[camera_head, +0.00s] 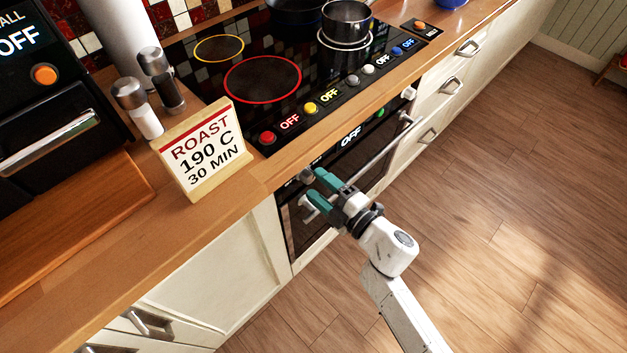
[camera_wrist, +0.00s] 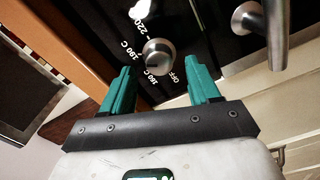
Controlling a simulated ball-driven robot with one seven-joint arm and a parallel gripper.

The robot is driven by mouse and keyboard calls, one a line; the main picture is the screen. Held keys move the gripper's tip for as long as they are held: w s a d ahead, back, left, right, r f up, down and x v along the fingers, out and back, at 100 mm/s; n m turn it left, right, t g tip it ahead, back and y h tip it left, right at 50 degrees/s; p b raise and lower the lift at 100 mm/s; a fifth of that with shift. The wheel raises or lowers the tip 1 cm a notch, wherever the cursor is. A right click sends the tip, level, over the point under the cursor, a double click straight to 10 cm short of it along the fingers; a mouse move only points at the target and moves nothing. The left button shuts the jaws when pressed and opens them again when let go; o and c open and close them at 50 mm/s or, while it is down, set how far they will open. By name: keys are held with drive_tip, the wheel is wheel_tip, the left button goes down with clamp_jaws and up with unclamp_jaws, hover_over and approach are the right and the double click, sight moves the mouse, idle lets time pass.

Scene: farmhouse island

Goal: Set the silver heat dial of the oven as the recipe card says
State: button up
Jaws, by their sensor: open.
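The silver heat dial (camera_head: 306,175) is at the left end of the oven's black front (camera_head: 334,150). In the wrist view the round dial (camera_wrist: 158,53) is ringed by white marks: OFF, 160 C, 190 C and 220. I cannot tell which mark it points at. The oven's display (camera_head: 350,136) reads OFF. The recipe card (camera_head: 207,150) on the counter reads ROAST, 190 C, 30 MIN. My gripper (camera_head: 314,188) is open and empty, facing the dial. In the wrist view my green fingers (camera_wrist: 160,78) are on either side, with the dial just past their tips.
The oven's handle bar (camera_head: 375,147) runs close by my gripper; its end also shows in the wrist view (camera_wrist: 276,35). The cooktop (camera_head: 290,85) with coloured buttons and a pot (camera_head: 345,22) is above. Two shakers stand behind the card.

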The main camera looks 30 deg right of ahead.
drive_tip(key=v, duration=0.8)
drive_tip(key=shift+b, duration=0.3)
drive_tip(key=shift+d, duration=0.1)
drive_tip(key=s+d+f+m+g+h, duration=0.1)
drive_tip(key=s+d+m+g+h, duration=0.15)
drive_tip(key=d+m+h, duration=0.35)
drive_tip(key=s+d+f+m+g+h, duration=0.1)
drive_tip(key=d+f+m+g+h, duration=0.1)
drive_tip(key=d+m+g+h, duration=0.35)
drive_tip(key=s+a+f+m+g+y, duration=0.1)
drive_tip(key=s+a+m+g+y, duration=0.1)
drive_tip(key=s, duration=0.6)
drive_tip(key=s+a+f+m+g+y, duration=0.1)
drive_tip(key=s+a+m+g+y, duration=0.2)
drive_tip(key=s, duration=0.5)
drive_tip(key=a+m+g, duration=0.1)
drive_tip(key=a+g, duration=0.1)
drive_tip(key=g, duration=0.1)
drive_tip(key=shift+f+y, duration=0.15)
drive_tip(key=shift+y, duration=0.2)
